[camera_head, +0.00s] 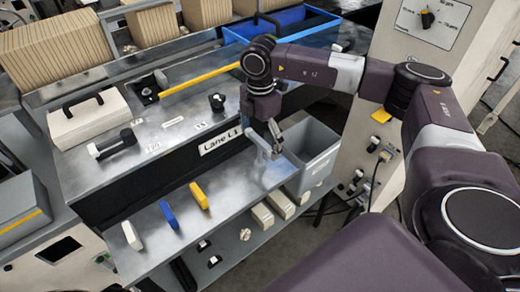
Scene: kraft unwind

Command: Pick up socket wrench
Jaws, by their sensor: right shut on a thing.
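My right gripper (273,137) is above the lower metal shelf, in front of the "Lane L1" face and left of a grey bin. It is shut on a light grey, bar-like tool (258,143), which looks like the socket wrench. The tool hangs at the fingers, and its lower end is close to the shelf surface; I cannot tell whether it touches. The fingers hide part of it. My left gripper is not in view.
The lower shelf (215,224) carries white, blue (169,214) and yellow (199,195) blocks. The grey bin (312,150) stands at its right end. Behind are a white case (90,118), a yellow bar (200,78) and a blue tray (285,22). A control cabinet (400,60) stands right.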

